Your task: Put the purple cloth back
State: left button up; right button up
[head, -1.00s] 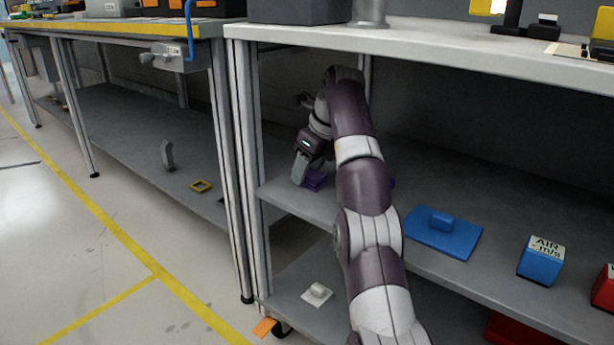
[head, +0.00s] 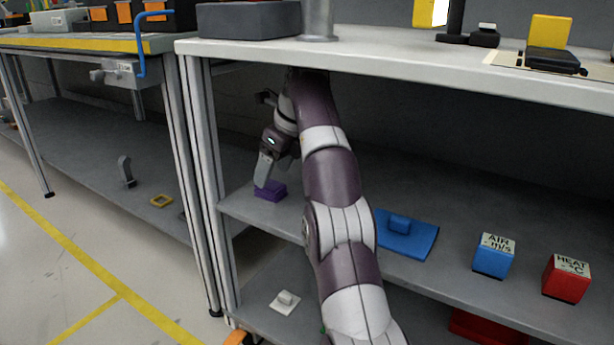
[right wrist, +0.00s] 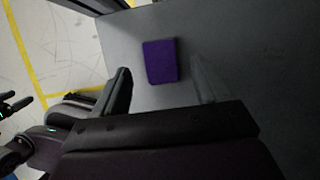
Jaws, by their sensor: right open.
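The purple cloth (head: 270,192) is a small folded block on the middle shelf (head: 236,206), near its left end. In the right wrist view the cloth (right wrist: 160,61) lies flat as a purple rectangle. My right gripper (head: 266,172) is open just above the cloth. In the right wrist view its two fingers stand apart, with the cloth beyond the gap between them, and bare grey surface shows around the cloth. What seems to be my left gripper (right wrist: 17,104) shows at the left edge of that view; its jaw state is unclear.
A blue mat with a block (head: 419,240), a blue AIR box (head: 493,256) and a red HEAT box (head: 566,278) stand to the right on the shelf. The tabletop (head: 400,57) overhangs my right arm. A metal leg (head: 207,190) stands left of the cloth.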

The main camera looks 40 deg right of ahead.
jog(key=s+d, duration=0.1)
jog(key=s, duration=0.2)
jog(key=s+d, duration=0.1)
jog(key=s, duration=0.2)
jog(key=s+d, duration=0.2)
jog(key=s, duration=0.1)
jog(key=shift+s+f, duration=0.2)
jog(key=shift+f, duration=0.1)
jog(key=shift+s+d+f, duration=0.1)
jog(key=shift+s, duration=0.2)
